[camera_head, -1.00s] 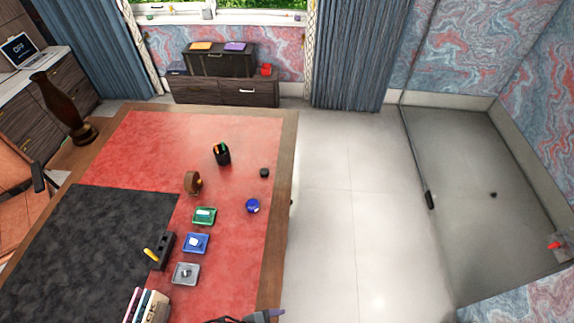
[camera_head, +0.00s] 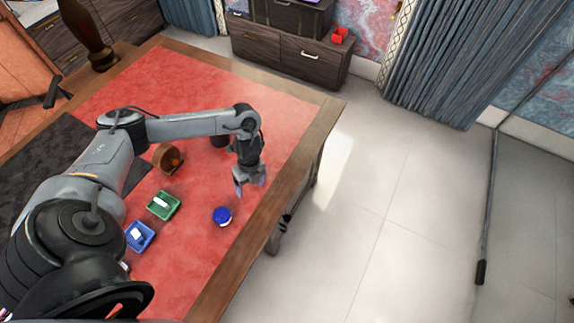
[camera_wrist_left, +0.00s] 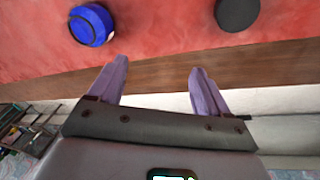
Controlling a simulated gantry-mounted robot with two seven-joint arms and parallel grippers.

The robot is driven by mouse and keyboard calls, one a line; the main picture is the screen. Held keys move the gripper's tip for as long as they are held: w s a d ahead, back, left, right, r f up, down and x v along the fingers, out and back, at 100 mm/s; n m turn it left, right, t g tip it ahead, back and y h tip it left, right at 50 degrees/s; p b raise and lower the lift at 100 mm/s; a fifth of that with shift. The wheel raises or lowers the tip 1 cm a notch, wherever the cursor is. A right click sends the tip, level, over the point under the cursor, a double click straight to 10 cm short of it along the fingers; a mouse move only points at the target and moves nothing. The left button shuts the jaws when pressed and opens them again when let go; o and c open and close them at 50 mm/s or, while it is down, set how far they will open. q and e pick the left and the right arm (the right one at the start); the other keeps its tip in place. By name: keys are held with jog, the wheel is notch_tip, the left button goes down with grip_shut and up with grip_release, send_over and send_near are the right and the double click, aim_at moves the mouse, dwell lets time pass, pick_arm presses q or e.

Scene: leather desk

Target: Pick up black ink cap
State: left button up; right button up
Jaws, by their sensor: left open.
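The black ink cap (camera_wrist_left: 237,13) is a round, dark disc on the red desk surface, at the top right of the left wrist view. My left gripper (camera_head: 251,186) is open and empty over the right part of the desk. Its two purple fingers (camera_wrist_left: 157,80) stand apart in the left wrist view, with the cap beyond the right fingertip and not between them. My right gripper is not in view.
A blue round object (camera_head: 222,216) sits close by on the desk (camera_head: 255,115); it also shows in the left wrist view (camera_wrist_left: 91,25). A brown round holder (camera_head: 168,158), a green tray (camera_head: 156,214) and a blue tray (camera_head: 147,243) lie left. The desk's wooden edge is near the gripper.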

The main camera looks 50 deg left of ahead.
pick_arm(q)
jog(key=w+a+b, duration=0.1)
jog(key=w+a, duration=0.1)
jog(key=w+a+f+t+b, duration=0.1)
jog(key=w, duration=0.1)
jog(key=w+a+t+y+b, duration=0.1)
jog(key=w+a, duration=0.1)
jog(key=shift+w+a+f+n+b, duration=0.15)
jog(key=shift+w+a+n+b, duration=0.15)
jog(key=shift+w+b, duration=0.05)
jog(key=shift+w+a+f+b, duration=0.1)
jog(key=shift+f+b, duration=0.1)
jog(key=shift+f, duration=1.4)
jog(key=shift+w+f+b, duration=0.1)
jog(key=shift+f+b, duration=0.1)
jog(key=shift+f, duration=1.4)
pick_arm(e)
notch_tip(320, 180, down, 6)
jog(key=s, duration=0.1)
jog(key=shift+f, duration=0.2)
pick_arm(q)
jog(key=c, duration=1)
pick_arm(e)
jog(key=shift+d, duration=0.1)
pick_arm(q)
jog(key=shift+c, duration=0.2)
jog(key=shift+r, duration=0.15)
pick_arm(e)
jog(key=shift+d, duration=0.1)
